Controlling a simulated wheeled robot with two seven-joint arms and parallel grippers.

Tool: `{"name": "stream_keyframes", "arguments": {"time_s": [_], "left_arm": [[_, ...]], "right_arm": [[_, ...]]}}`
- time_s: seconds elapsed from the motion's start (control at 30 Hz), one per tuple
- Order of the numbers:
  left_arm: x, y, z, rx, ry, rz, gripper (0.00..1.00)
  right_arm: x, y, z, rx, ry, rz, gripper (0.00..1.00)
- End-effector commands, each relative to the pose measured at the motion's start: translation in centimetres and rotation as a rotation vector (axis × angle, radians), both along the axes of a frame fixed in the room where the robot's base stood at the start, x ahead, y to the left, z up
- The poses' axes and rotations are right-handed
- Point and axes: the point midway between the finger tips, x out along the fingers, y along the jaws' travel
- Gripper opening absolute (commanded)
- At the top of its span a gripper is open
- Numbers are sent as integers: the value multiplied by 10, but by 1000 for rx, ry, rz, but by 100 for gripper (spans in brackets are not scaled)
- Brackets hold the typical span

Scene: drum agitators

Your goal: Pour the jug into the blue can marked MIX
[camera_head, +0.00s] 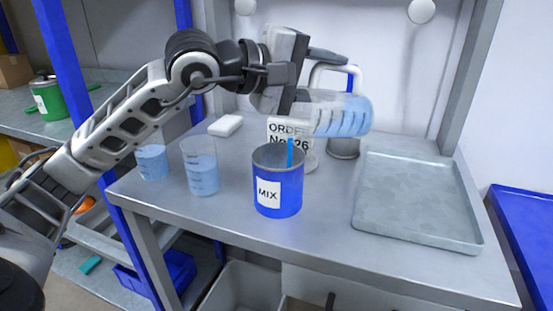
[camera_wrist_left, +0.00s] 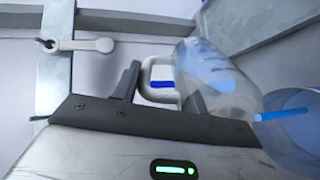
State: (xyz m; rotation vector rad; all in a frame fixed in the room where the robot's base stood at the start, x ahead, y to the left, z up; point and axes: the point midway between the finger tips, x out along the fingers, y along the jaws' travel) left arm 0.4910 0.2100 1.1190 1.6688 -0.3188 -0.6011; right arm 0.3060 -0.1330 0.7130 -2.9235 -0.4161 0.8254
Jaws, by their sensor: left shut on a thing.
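The clear jug (camera_head: 340,114) lies nearly on its side above the can, with blue liquid inside it. My left gripper (camera_head: 312,78) is shut on its white handle; the handle (camera_wrist_left: 158,92) also shows between the fingers in the wrist view. The blue can marked MIX (camera_head: 277,188) stands upright on the bench below, open at the top. A thin blue stream (camera_head: 290,152) runs down into the can. In the wrist view the stream (camera_wrist_left: 285,114) leaves the jug (camera_wrist_left: 220,80) over the can (camera_wrist_left: 292,150). The can's fill level is hidden. My right gripper is out of view.
Two clear beakers of blue liquid (camera_head: 200,168) (camera_head: 152,162) stand left of the can. A shallow metal tray (camera_head: 420,243) lies to the right. An order sign (camera_head: 280,128) and a metal vessel (camera_head: 343,149) stand behind. The bench front edge (camera_head: 330,263) is clear.

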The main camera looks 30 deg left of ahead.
Motion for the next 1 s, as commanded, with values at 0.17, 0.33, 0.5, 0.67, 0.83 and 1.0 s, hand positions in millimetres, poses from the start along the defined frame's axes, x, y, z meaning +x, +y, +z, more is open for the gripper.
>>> {"name": "stream_keyframes", "arguments": {"time_s": [0.17, 0.33, 0.5, 0.67, 0.83, 1.0], "left_arm": [[-1, 1, 0, -9, -18, -1, 0], [-3, 2, 0, -20, -34, -4, 0], [-4, 3, 2, -32, -52, -6, 0], [-5, 4, 2, -44, -68, -7, 0], [-6, 5, 3, -56, -87, -7, 0], [-7, 7, 3, -70, -111, -8, 0]], "right_arm": [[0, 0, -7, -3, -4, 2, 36], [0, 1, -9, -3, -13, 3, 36], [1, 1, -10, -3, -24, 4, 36], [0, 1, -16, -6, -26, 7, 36], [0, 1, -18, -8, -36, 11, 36], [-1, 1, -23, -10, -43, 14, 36]]}}
